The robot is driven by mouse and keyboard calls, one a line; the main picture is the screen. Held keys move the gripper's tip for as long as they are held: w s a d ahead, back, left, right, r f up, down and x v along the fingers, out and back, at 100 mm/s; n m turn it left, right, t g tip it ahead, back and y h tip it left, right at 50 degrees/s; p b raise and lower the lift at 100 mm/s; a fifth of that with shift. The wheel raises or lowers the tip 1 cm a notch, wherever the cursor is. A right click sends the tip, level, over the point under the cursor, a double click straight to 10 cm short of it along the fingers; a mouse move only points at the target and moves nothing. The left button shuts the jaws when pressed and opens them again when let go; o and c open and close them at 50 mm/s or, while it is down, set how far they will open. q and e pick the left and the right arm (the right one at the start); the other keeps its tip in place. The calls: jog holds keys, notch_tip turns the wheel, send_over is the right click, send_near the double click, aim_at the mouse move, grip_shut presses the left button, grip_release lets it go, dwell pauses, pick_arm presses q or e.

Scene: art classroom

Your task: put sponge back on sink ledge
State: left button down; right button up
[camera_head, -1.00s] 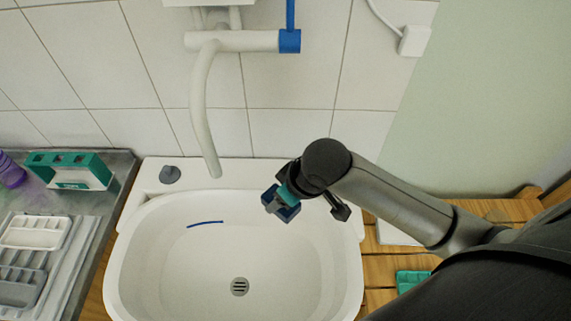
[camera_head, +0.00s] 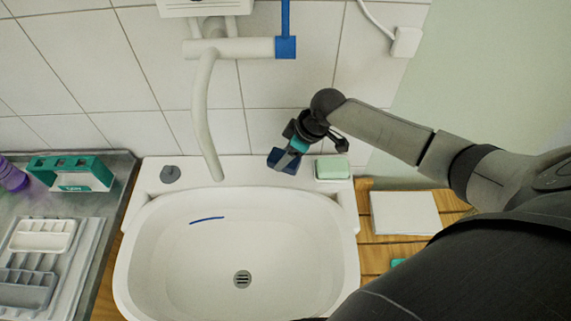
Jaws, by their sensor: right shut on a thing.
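My right gripper (camera_head: 292,150) is over the back ledge of the white sink (camera_head: 180,179), right of the faucet. It is shut on a dark blue block (camera_head: 281,163), which I take to be the sponge. A teal patch shows between the gripper's dark parts just above the block. The block is tilted and over the ledge, close to it; I cannot tell if it touches. The gripper hides part of the block. My left gripper is not in view.
A pale green block in a white dish (camera_head: 332,168) sits on the ledge just right of my gripper. A dark knob (camera_head: 170,174) and the white faucet (camera_head: 203,110) stand left. The basin is empty except for a blue mark. A white sheet (camera_head: 405,212) lies right on wood.

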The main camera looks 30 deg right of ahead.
jog(key=shift+f+b, duration=0.35)
jog(key=shift+f, duration=1.4)
jog(key=shift+f, duration=0.1)
jog(key=o, duration=1.2)
jog(key=p+v, duration=0.2)
jog(key=v, duration=1)
jog(key=shift+p, duration=0.3)
